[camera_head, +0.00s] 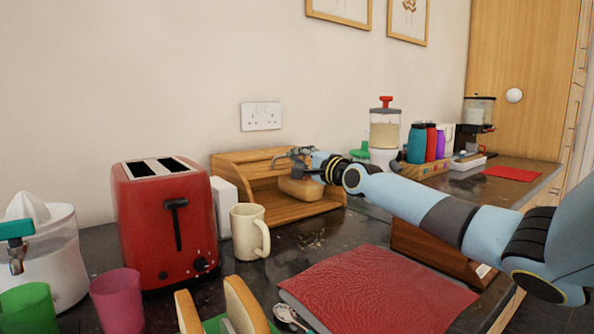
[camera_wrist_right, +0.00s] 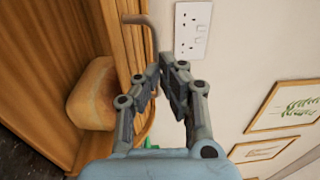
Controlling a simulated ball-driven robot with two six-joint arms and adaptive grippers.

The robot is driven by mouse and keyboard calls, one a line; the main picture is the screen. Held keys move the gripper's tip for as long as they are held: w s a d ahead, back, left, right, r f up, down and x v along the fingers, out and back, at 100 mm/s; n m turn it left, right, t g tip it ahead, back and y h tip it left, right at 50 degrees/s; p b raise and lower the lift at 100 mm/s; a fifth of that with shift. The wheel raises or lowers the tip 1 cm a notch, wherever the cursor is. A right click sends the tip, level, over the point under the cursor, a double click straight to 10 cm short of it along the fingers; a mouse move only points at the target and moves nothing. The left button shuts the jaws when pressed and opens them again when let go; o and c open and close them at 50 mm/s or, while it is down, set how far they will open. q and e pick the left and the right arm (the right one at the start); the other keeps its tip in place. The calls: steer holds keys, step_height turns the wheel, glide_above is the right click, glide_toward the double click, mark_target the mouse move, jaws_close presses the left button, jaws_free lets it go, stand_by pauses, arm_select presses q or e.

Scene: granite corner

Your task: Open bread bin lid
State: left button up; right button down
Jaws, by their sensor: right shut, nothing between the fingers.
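The wooden bread bin (camera_head: 228,166) stands against the wall on the dark counter. Its front is open, with the lid up near the top, and a brown loaf (camera_head: 301,189) shows inside. The loaf (camera_wrist_right: 92,95) and the wooden side of the bin (camera_wrist_right: 50,40) also show in the right wrist view. The arm hides part of the bin's right side. My left gripper is not in view.
A red toaster (camera_head: 150,225) and a cream mug (camera_head: 247,232) stand left of and in front of the bin. A blender (camera_head: 386,130) and bottles (camera_head: 417,145) stand right. Some counter before the bin is clear.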

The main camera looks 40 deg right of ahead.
steer(key=shift+w+r, duration=0.1)
steer(key=shift+w, duration=0.1)
steer(key=w+r+p, duration=0.1)
steer(key=p, duration=0.1)
steer(key=w+r+g+p, duration=0.1)
steer(key=p, duration=0.2)
steer(key=shift+w+d+g, duration=0.15)
steer(key=shift+w+g, duration=0.15)
steer(key=shift+w+f+p, duration=0.15)
steer(key=shift+w+p, duration=0.05)
steer(key=shift+p, duration=0.1)
steer(key=shift+f, duration=0.1)
